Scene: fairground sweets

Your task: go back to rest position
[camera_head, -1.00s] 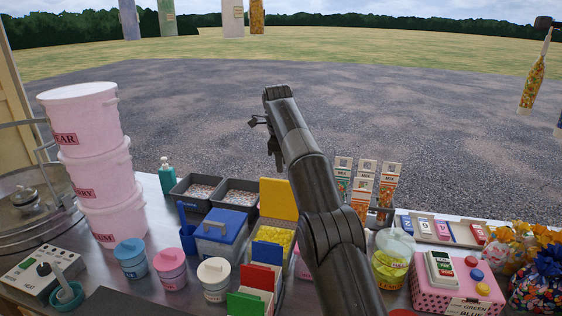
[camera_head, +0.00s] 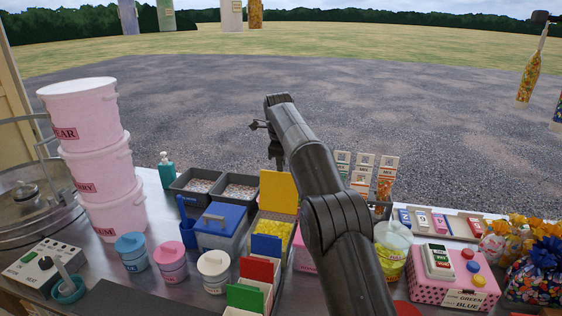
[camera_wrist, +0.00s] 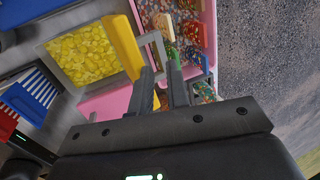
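My arm reaches up and forward from the bottom middle of the head view, over the counter (camera_head: 120,277). My gripper (camera_head: 277,158) hangs at its far end, pointing down, small and dark there. In the wrist view my gripper (camera_wrist: 163,78) shows two dark fingers with a gap between them and nothing held. It is apart from the things below it. Behind the fingers lie a bin of yellow sweets (camera_wrist: 85,55) with a yellow lid (camera_wrist: 122,45), and a pink tray (camera_wrist: 208,25) with several mixed packs.
Stacked pink buckets (camera_head: 98,157) stand left. Lidded tubs (camera_head: 171,262), a blue-lidded box (camera_head: 220,222) and grey bins (camera_head: 238,188) fill the middle. A pink polka-dot box (camera_head: 445,282) and flowered bags (camera_head: 540,270) stand right. The air above the gravel (camera_head: 430,110) is clear.

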